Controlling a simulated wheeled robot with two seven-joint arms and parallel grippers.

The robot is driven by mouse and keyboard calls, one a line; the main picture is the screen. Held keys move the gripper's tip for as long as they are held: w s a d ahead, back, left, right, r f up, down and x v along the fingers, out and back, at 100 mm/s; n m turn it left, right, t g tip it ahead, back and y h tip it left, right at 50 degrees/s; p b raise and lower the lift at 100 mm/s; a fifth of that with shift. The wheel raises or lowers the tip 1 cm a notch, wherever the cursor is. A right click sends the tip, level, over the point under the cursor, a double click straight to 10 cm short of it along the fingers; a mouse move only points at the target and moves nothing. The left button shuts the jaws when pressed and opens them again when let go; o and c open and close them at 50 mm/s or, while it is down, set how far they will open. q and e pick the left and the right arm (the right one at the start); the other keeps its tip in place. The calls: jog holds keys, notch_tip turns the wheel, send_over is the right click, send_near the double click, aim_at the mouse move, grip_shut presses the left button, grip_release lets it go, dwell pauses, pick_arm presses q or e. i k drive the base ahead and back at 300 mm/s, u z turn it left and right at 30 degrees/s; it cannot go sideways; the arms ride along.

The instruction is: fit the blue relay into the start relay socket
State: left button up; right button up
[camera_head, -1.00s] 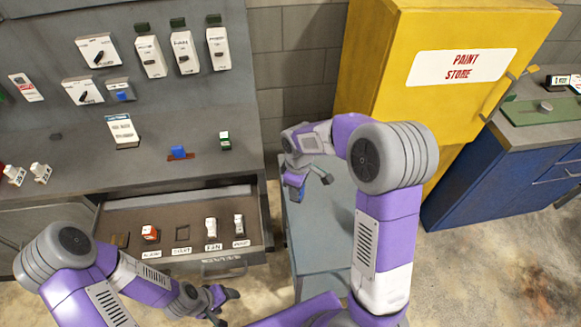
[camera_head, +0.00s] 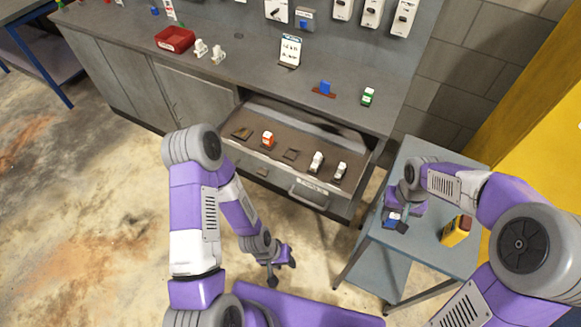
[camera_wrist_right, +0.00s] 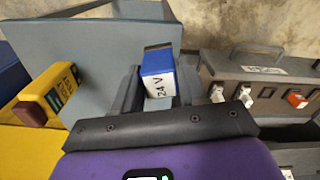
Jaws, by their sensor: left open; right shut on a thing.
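The blue relay (camera_wrist_right: 157,63), with a white "24 V" label and a dark end, is between the fingers of my right gripper (camera_wrist_right: 158,88) in the right wrist view. In the head view my right gripper (camera_head: 396,217) is shut on it above the grey side table (camera_head: 425,165), partly hiding it. The open drawer (camera_head: 255,160) holds an orange-red relay, two white relays and an empty dark socket (camera_head: 291,154) between them. Its label is not readable now, so I cannot confirm it is the start relay socket. My left gripper (camera_head: 280,268) is open and empty in front of the drawer.
A yellow device (camera_head: 456,231) stands on the side table, right of my right gripper. On the bench above the drawer are a blue block (camera_head: 326,87) on a red-brown base, a green-and-white block (camera_head: 368,96) and a red bin (camera_head: 175,39). The floor at left is clear.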

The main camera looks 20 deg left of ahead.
aim_at(289, 161)
jog(key=u, duration=2.2)
jog(key=i, duration=2.95)
jog(key=z, duration=3.45)
jog(key=i, duration=0.5)
jog(key=u, duration=0.05)
